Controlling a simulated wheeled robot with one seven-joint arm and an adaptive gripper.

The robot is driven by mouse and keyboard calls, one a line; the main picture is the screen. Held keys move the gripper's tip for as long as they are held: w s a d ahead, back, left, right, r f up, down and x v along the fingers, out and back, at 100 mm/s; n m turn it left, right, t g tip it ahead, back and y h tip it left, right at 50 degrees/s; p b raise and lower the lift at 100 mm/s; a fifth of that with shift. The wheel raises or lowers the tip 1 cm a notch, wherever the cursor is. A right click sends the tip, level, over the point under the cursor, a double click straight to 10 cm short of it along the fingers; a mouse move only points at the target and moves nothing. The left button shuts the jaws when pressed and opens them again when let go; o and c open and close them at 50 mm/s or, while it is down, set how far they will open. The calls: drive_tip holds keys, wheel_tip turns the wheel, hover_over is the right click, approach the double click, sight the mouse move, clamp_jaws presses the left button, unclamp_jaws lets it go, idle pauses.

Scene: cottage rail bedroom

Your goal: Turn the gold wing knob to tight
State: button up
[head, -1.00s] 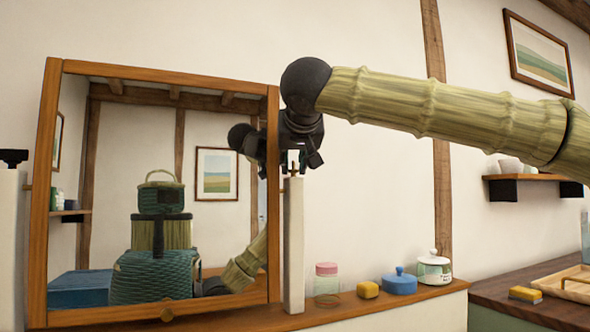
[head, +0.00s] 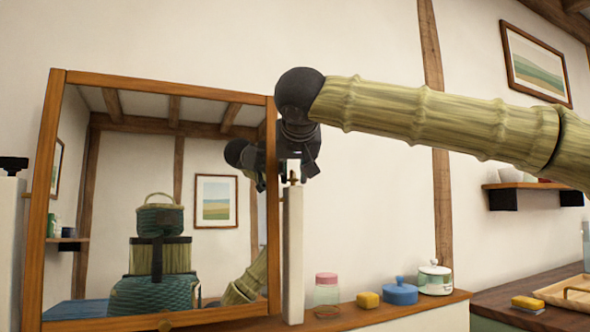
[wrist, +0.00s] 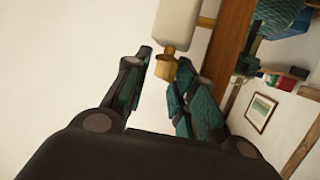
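The gold wing knob (head: 293,177) sits on top of the white post at the right side of the wood-framed tilting mirror (head: 56,200). In the wrist view the knob (wrist: 166,66) lies between my fingertips, at the end of the pale post (wrist: 178,22). My gripper (head: 295,172) is above the post, pointing down, with its fingers on either side of the knob. In the wrist view my gripper (wrist: 164,70) is open, with a visible gap at the left finger; contact at the right finger cannot be told. In the head view the fingers partly hide the knob.
A second post with a black knob (head: 13,163) stands left of the mirror. A pink-lidded jar (head: 326,295), yellow block (head: 367,300), blue pot (head: 400,291) and white lidded jar (head: 435,279) line the ledge to the right.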

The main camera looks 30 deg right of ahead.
drive_tip(key=shift+r+n+y+p, duration=0.1)
drive_tip(key=shift+n+y+p, duration=0.2)
drive_tip(key=shift+p, duration=0.3)
